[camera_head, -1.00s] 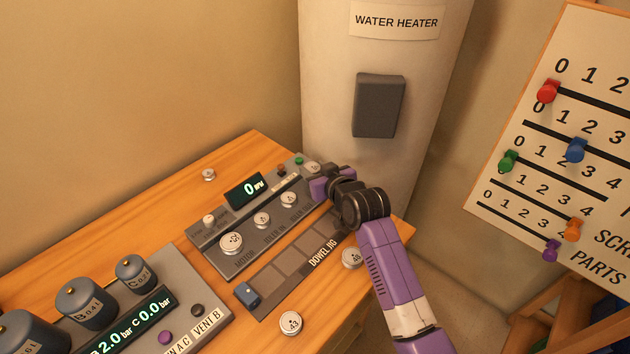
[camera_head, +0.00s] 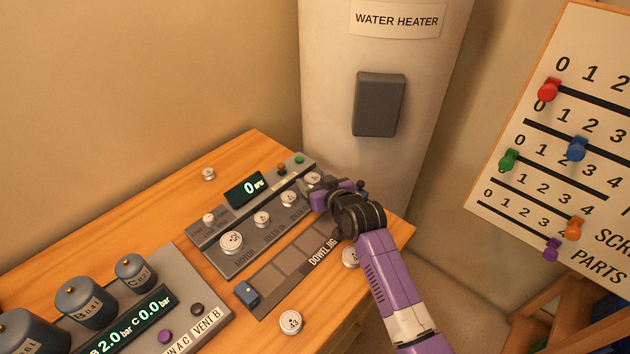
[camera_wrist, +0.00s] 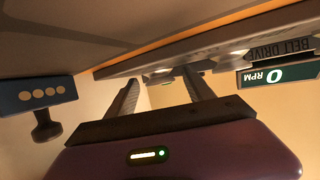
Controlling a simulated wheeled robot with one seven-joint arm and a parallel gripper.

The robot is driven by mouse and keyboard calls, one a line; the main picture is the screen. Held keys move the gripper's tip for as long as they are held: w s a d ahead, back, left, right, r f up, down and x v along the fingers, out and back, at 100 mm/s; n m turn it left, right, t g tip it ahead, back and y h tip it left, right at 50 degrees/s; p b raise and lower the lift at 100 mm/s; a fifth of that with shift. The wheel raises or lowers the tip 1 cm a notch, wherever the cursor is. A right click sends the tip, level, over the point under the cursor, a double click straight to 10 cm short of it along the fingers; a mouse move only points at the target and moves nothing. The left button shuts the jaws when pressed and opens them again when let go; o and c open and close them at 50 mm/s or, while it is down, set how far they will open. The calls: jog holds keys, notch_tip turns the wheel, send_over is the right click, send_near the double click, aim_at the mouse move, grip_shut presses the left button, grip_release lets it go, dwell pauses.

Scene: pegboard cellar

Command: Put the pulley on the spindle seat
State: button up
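A pale, flat round pulley (camera_head: 314,178) sits at the right end of the grey belt drive panel (camera_head: 222,262), just beyond my gripper. Whatever seat is under it is hidden, so I cannot tell how fully it is seated. My gripper (camera_head: 326,197) is beside it, near the panel's right end. Other pale pulleys, including a large one (camera_head: 231,242) and a smaller one (camera_head: 262,219), sit in a row along the panel. The display (camera_head: 246,188) reads 0 RPM.
The dowel jig (camera_head: 270,290) bears a blue block (camera_head: 247,293). The water heater (camera_head: 390,60) stands close behind.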

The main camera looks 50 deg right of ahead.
jog(key=shift+r, duration=0.2)
jog(key=v, duration=0.6)
jog(key=shift+s+a, duration=0.1)
jog(key=shift+s, duration=0.3)
jog(key=shift+s+a+r, duration=0.1)
jog(key=shift+s+r, duration=0.15)
notch_tip(320, 180, up, 5)
jog(key=t+h, duration=0.1)
jog(key=t, duration=0.1)
jog(key=s+a+n+y, duration=0.1)
jog(key=s+a+y, duration=0.1)
jog(key=s+a, duration=0.5)
jog(key=s+a+n+y, duration=0.1)
jog(key=s+a+y, duration=0.1)
jog(key=s+a, duration=0.6)
jog(key=s+a+r+n+y, duration=0.1)
jog(key=s+a, duration=0.7)
jog(key=s, duration=1)
jog(key=shift+s+n+y, duration=0.25)
jog(key=shift+n+y, duration=0.15)
jog(key=shift+n, duration=0.2)
